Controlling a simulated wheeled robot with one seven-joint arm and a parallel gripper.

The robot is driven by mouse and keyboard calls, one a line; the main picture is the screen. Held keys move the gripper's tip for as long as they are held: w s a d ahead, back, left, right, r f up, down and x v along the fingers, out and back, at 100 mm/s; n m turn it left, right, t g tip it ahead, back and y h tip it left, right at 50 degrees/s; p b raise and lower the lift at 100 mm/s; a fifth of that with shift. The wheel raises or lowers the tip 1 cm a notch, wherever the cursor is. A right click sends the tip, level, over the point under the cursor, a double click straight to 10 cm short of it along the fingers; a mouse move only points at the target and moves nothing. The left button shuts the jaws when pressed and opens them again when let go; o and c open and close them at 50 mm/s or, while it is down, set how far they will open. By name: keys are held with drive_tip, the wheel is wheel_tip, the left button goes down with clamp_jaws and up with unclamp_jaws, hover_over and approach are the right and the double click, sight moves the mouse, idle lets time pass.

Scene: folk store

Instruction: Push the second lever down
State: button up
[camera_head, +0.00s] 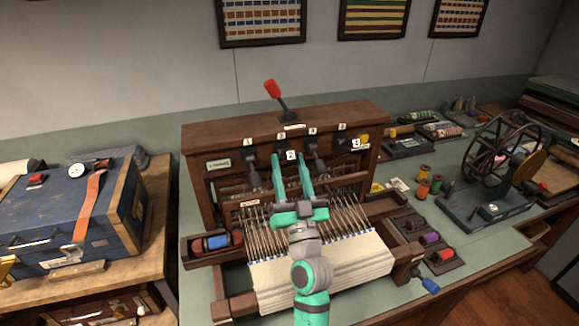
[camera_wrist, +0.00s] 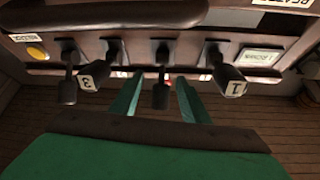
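A wooden loom (camera_head: 215,138) has a row of dark levers on its front panel. A white block marked "2" (camera_head: 290,155) shows between my fingertips in the head view. In the wrist view, a dark lever (camera_wrist: 160,92) stands between my two fingers, with a gap on each side. My gripper (camera_head: 291,165) is open around that lever; it also shows in the wrist view (camera_wrist: 153,80). Other levers flank it, one by a block marked "3" (camera_wrist: 87,82) and one with a block marked "1" (camera_wrist: 236,88). Contact with the lever cannot be told.
A red-tipped lever (camera_head: 275,94) rises from the loom's top. Threads and white cloth (camera_head: 350,262) lie below my arm. A blue case (camera_head: 45,215) stands at left. A spinning wheel (camera_head: 495,160) and spools stand at right.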

drive_tip(key=shift+s, duration=0.1)
drive_tip(key=s+d+f, duration=0.1)
drive_tip(key=s+d, duration=0.1)
drive_tip(key=s, duration=0.6)
drive_tip(key=s+d+f, duration=0.1)
drive_tip(key=s, duration=0.6)
drive_tip(key=shift+s+d+f, duration=0.25)
drive_tip(key=shift+s+d, duration=0.1)
drive_tip(key=shift+s, duration=0.05)
drive_tip(key=shift+w+d, duration=0.1)
